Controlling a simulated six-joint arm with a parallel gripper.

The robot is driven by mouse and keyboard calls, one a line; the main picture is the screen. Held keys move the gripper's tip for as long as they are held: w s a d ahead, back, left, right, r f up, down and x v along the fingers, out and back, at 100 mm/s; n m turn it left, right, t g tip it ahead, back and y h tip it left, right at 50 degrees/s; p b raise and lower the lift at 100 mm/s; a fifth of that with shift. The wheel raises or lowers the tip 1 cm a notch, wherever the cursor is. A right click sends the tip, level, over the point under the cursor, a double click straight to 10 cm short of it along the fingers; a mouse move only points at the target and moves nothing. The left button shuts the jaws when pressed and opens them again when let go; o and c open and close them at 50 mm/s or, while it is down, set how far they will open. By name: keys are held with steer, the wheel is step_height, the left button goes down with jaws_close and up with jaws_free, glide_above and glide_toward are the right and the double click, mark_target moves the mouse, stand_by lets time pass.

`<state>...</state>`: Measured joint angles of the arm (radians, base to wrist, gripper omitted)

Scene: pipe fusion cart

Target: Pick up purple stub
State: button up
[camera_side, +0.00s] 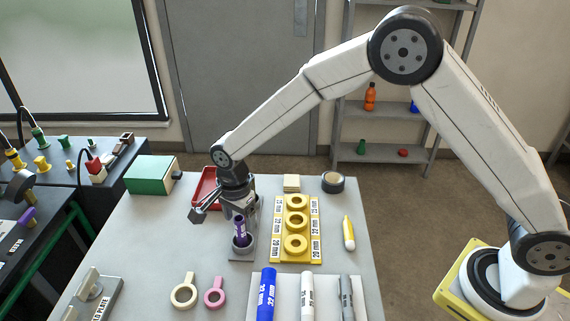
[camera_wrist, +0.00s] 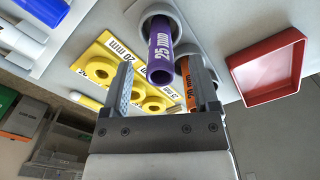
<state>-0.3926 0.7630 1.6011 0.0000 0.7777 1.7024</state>
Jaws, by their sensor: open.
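The purple stub (camera_side: 240,231), marked 25 mm, stands upright in a grey cup holder (camera_side: 242,252) on the table. In the wrist view the purple stub (camera_wrist: 160,52) shows its free end toward me, with its far end in the grey cup (camera_wrist: 160,12). My gripper (camera_side: 244,208) is above and around the top of the stub in the side view. In the wrist view my gripper (camera_wrist: 162,78) has its two fingers spread wide, with the stub's end between or just beyond them. A gap shows on both sides, and I see no contact.
An orange stub (camera_wrist: 190,92) is close behind the right finger. A yellow gauge plate with rings (camera_side: 282,229) lies right of the holder. A red tray (camera_side: 205,183) is behind left. Blue (camera_side: 266,293), white and grey pipes lie in front.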

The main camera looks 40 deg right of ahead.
mark_target(240, 228)
steer(key=shift+f, duration=1.85)
jaws_close()
